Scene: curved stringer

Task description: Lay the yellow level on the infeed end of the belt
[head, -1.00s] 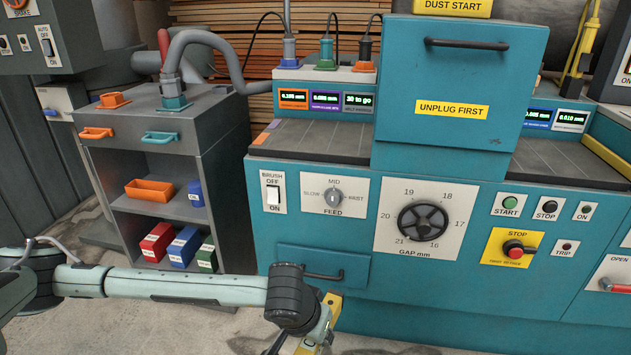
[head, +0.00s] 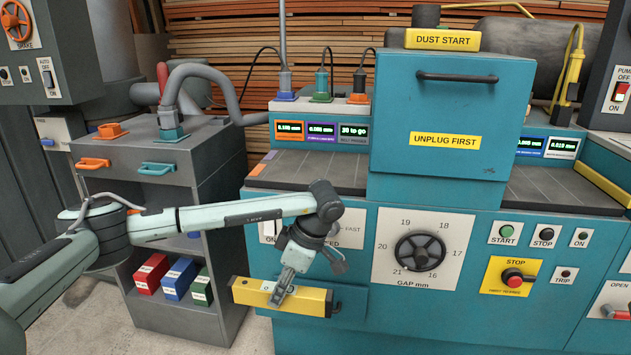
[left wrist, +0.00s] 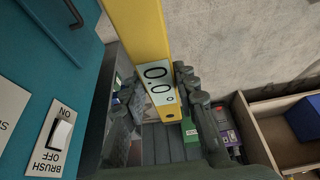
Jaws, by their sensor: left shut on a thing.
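The yellow level (head: 311,300) is a long yellow bar with a pale display. My left gripper (head: 280,290) is shut on it near its display end and holds it in the air in front of the teal machine, below the belt's height. In the left wrist view the level (left wrist: 138,28) runs up between the fingers of my left gripper (left wrist: 158,95), its display reading upside down. The belt's infeed end (head: 315,172) is the dark flat bed left of the teal hood. It is bare. My right gripper is not in view.
The teal hood (head: 440,125) stands right of the infeed bed. Displays and plugged cables (head: 321,95) rise behind the bed. A grey cabinet (head: 160,190) with a hose stands at left, close to my left arm. The brush switch (left wrist: 60,135) is on the machine front.

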